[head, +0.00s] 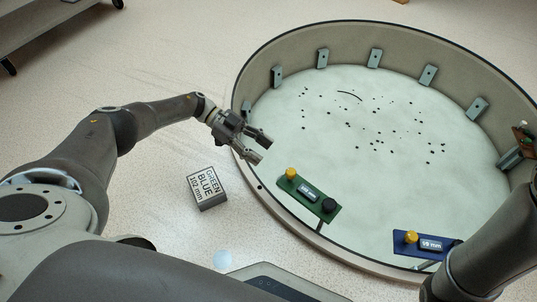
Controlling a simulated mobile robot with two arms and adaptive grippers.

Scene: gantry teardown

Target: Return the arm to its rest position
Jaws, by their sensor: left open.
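My left arm comes in from the left, and its gripper (260,150) is open and empty. It hangs over the left rim of a large round ring (250,62) with a pale floor. My right arm comes in at the lower right, in front of the ring's right side. Its gripper is not in view.
Inside the ring, a green block (309,197) with a yellow and a black knob and a blue block (428,245) labelled 69 mm stand near the front. Dark specks (380,125) dot the floor.

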